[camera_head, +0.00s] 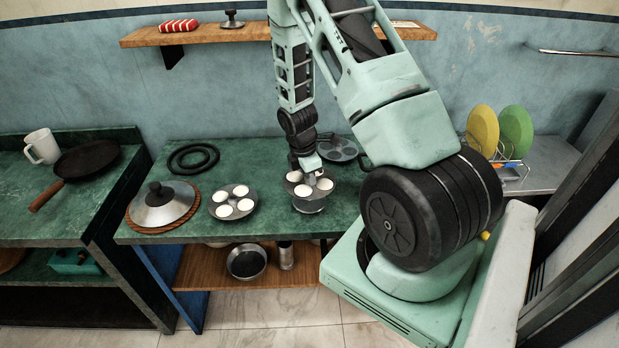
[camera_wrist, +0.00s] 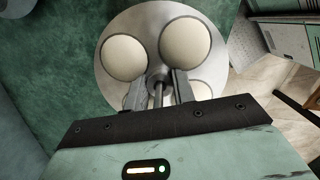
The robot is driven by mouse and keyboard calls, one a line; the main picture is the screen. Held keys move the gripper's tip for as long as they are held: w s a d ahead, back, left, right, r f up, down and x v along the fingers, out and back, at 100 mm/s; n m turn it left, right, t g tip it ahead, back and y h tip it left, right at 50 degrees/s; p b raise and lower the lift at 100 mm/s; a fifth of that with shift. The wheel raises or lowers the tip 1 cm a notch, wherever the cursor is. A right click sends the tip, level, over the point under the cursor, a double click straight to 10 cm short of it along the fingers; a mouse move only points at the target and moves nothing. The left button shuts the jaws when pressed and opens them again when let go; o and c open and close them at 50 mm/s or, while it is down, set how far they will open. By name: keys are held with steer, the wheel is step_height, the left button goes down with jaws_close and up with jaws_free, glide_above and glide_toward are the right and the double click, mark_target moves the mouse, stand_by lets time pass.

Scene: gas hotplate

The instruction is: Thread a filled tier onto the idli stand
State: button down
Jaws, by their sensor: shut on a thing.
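A filled tier (camera_head: 297,193), a grey round plate with white idlis, is under my gripper (camera_head: 309,177) at the middle of the green counter. It fills the top of the wrist view (camera_wrist: 107,83), where my gripper (camera_wrist: 158,88) has its fingers at the plate's centre, shut on its hub. A thin metal rod (camera_wrist: 158,96) shows between the fingers, apparently the idli stand's post. Below the tier in the head view is the grey lower part of the stand (camera_head: 311,208); the gap between them is hard to judge. A second filled tier (camera_head: 233,216) lies to the left.
A lidded pan (camera_head: 162,205) sits on a woven mat at the left, with black rings (camera_head: 193,158) behind it. An empty tier (camera_head: 337,149) lies behind my gripper. A rack with yellow and green plates (camera_head: 482,130) stands right. A shelf (camera_head: 220,36) runs above.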

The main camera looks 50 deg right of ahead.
mark_target(301, 183)
steer(key=shift+f, duration=0.3)
steer(key=c, duration=1.1)
jaws_free()
steer(key=shift+r, duration=0.15)
steer(key=r, duration=0.5)
steer(key=w+a+r+b, duration=0.1)
steer(key=r, duration=0.5)
steer(key=a+r+b, duration=0.1)
steer(key=r, duration=0.5)
steer(key=shift+w+a, duration=0.15)
